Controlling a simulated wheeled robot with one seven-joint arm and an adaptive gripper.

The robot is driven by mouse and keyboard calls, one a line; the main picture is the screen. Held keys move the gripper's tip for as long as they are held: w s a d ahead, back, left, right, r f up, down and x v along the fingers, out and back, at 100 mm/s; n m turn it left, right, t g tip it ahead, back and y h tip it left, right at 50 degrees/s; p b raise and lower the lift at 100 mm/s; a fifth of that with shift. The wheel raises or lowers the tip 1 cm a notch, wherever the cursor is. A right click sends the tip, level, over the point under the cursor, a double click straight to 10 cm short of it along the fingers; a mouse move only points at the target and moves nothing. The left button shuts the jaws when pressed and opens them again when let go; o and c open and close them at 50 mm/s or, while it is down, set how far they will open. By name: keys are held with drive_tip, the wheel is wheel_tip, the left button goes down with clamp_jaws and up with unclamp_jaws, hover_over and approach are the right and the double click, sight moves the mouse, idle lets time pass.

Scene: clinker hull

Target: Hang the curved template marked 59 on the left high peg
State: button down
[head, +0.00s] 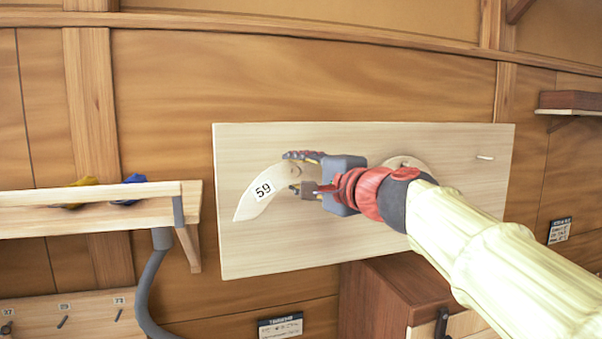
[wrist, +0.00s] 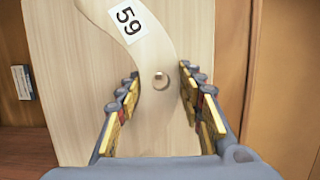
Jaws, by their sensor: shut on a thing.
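The curved template (head: 262,190) is pale wood with a white label reading 59. In the head view it is in front of the left part of the pale peg board (head: 240,258), its tip pointing down and left. My gripper (head: 298,178) is shut on the template at its upper right end. In the wrist view the template (wrist: 152,48) runs between the two fingers of my gripper (wrist: 160,95). A round hole (wrist: 161,80) shows in it, with something small and pale inside, perhaps a peg. I cannot tell whether the peg passes through. The left high peg is not clearly visible in the head view.
A bare peg (head: 485,157) sticks out at the board's right. A rounded wooden piece (head: 405,162) shows behind my arm. A wooden shelf (head: 100,222) with blue and yellow things is at left. A brown cabinet (head: 375,300) stands below the board.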

drive_tip(key=shift+w+a+f+p, duration=0.1)
drive_tip(key=shift+w+a+p, duration=0.1)
drive_tip(key=shift+w, duration=0.55)
drive_tip(key=shift+w+a+r+p, duration=0.15)
drive_tip(key=shift+w+a, duration=0.1)
drive_tip(key=shift+w, duration=0.45)
drive_tip(key=shift+w+a+f+p, duration=0.15)
drive_tip(key=shift+w+a+p, duration=0.05)
drive_tip(key=shift+w, duration=0.55)
drive_tip(key=shift+w+a+f+b, duration=0.15)
drive_tip(key=shift+w+f+b, duration=0.25)
drive_tip(key=shift+w+b, duration=0.25)
drive_tip(key=c, duration=1.1)
unclamp_jaws()
